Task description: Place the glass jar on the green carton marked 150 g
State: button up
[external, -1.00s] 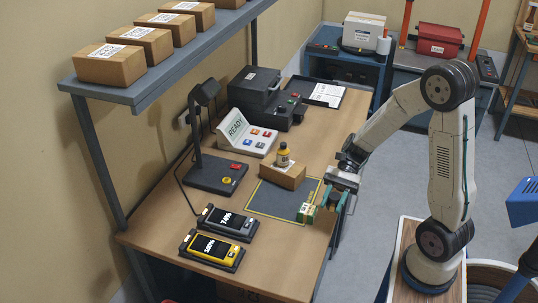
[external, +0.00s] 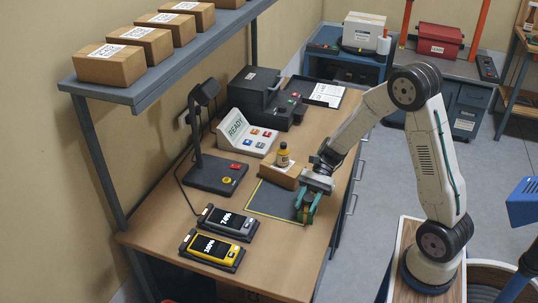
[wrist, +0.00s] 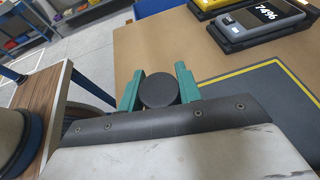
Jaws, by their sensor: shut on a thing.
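My gripper (external: 306,210) is over the front right corner of the dark mat, its green fingers pointing down. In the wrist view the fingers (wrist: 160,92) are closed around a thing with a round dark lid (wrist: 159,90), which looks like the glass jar. Its body is hidden below the lid. The green carton stood at this mat corner a second ago. Now it is hidden by the gripper or cannot be told apart from the green fingers. Whether the jar touches it cannot be seen.
An amber bottle (external: 283,157) stands on a brown box (external: 284,177) close behind my gripper. The dark mat (external: 268,201) is bare to the left. Two handheld devices, yellow (external: 212,248) and grey (external: 229,223), lie further left. A lamp stand (external: 216,172) is behind.

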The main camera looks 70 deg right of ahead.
jog(key=o, duration=1)
jog(key=shift+f, duration=0.15)
jog(key=shift+o, duration=0.2)
jog(key=shift+d+r, duration=0.1)
jog(key=shift+r, duration=0.15)
jog(key=v, duration=1.1)
jog(key=s+a+r+n+g+h, duration=0.45)
jog(key=s+a+r+n, duration=0.35)
jog(key=a, duration=0.3)
jog(key=s+a+n+t+h, duration=0.1)
jog(key=s+n+t+h, duration=0.1)
jog(key=s+n+h, duration=0.2)
jog(key=s+a+r+n+t+h, duration=0.1)
jog(key=s+a+n+t+h, duration=0.1)
jog(key=s+n+h, duration=0.2)
jog(key=s+n, duration=0.3)
jog(key=s, duration=0.3)
jog(key=shift+a+r+n+h, duration=0.2)
jog(key=shift+a+n+h, duration=0.15)
jog(key=shift+n, duration=0.05)
